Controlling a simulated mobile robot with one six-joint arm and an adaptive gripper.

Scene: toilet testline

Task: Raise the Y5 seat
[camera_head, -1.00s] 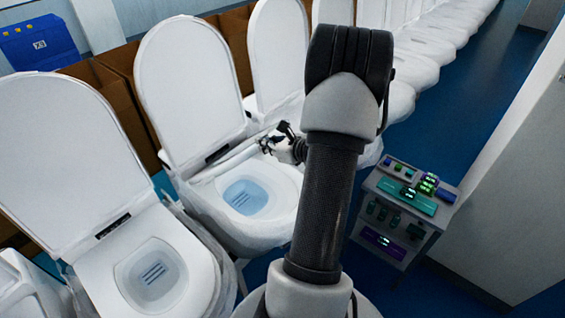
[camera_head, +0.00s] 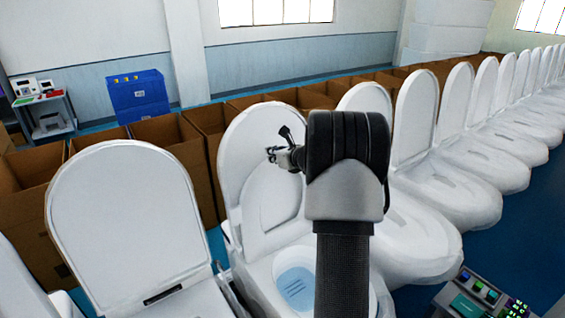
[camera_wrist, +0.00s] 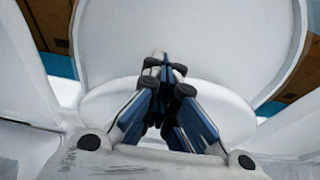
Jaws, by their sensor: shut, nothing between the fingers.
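The middle toilet in the head view has its lid (camera_head: 245,132) upright. A seat ring (camera_head: 262,241) stands raised against the lid, with an oval opening, above the bowl (camera_head: 296,286). No Y5 label is readable. My gripper (camera_head: 272,154) is shut and empty, in front of the upper part of the lid and ring; I cannot tell whether it touches them. In the wrist view my closed fingers (camera_wrist: 162,62) point at the white lid (camera_wrist: 200,40). My arm hides the right side of this toilet.
Another toilet with a raised lid (camera_head: 125,220) stands close on the left. A row of toilets (camera_head: 440,190) runs off to the right. Cardboard boxes (camera_head: 165,130) line the back. A control box (camera_head: 470,295) is at lower right, beside open blue floor (camera_head: 515,225).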

